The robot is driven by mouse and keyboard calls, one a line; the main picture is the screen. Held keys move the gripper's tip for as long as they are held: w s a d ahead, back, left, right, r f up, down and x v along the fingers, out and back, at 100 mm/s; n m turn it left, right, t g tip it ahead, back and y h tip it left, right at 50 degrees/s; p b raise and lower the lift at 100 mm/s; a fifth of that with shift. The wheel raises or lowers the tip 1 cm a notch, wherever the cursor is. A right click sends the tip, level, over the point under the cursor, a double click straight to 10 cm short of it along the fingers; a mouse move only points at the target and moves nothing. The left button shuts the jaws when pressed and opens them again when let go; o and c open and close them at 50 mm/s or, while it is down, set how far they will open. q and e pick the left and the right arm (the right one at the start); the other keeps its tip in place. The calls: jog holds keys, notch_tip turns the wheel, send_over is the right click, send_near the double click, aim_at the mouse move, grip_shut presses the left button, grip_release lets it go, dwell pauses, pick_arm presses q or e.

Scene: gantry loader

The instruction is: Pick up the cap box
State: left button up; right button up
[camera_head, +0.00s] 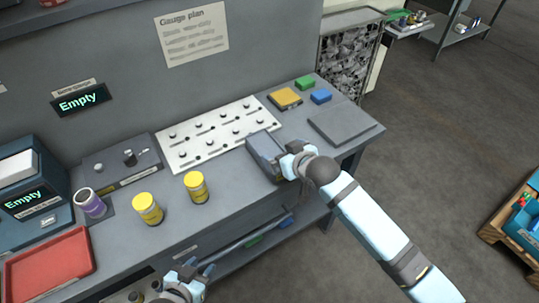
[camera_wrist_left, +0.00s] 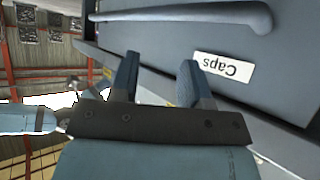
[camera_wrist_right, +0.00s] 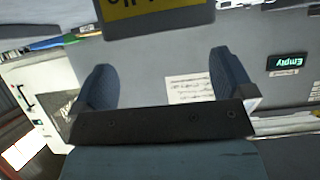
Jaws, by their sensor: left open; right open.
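A dark grey box (camera_head: 264,148) stands on the bench; I cannot read its label in the head view, so I cannot tell if it is the cap box. My right gripper (camera_head: 292,158) is open at its right end. In the right wrist view, a grey block with a yellow label (camera_wrist_right: 158,14) lies beyond the open fingers (camera_wrist_right: 158,72), with nothing between them. My left gripper (camera_head: 191,272) is open and empty, low at the bench's front edge. In the left wrist view, a "Caps" label (camera_wrist_left: 225,67) is on a grey face with a bar handle (camera_wrist_left: 190,14), beyond the fingers (camera_wrist_left: 160,68).
Yellow, green and blue blocks and a flat grey plate (camera_head: 341,124) are at the right.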

aim_at(267, 149)
jog(key=shift+s+f+x, duration=0.1)
jog(key=shift+s+x, duration=0.05)
jog(key=shift+x, duration=1.35)
jog(key=shift+s+f+x, duration=0.15)
jog(key=shift+x, duration=1.35)
jog(key=shift+a, duration=0.15)
jog(key=c, duration=0.9)
jog(key=shift+r, duration=0.1)
jog(key=shift+c, duration=0.3)
jog(key=shift+r, duration=0.1)
